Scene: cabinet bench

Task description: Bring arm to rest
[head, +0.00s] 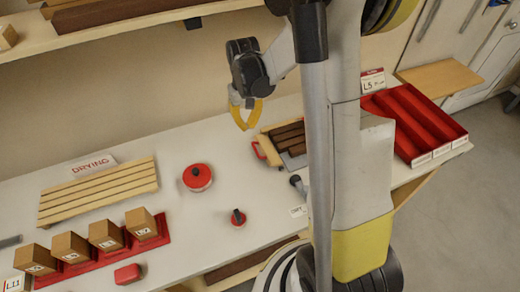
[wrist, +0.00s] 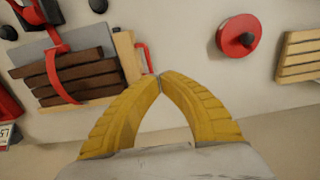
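My gripper (head: 243,124) hangs in the air above the bench, left of my column in the head view. Its two yellow fingers curve together, and their tips meet in the wrist view (wrist: 161,77). Nothing shows between them. The arm is bent, with the gripper pointing down and apart from the bench top.
Strapped brown slats (wrist: 72,79) lie nearby. A red divided tray (head: 415,118) is at right; a shelf (head: 120,22) is above.

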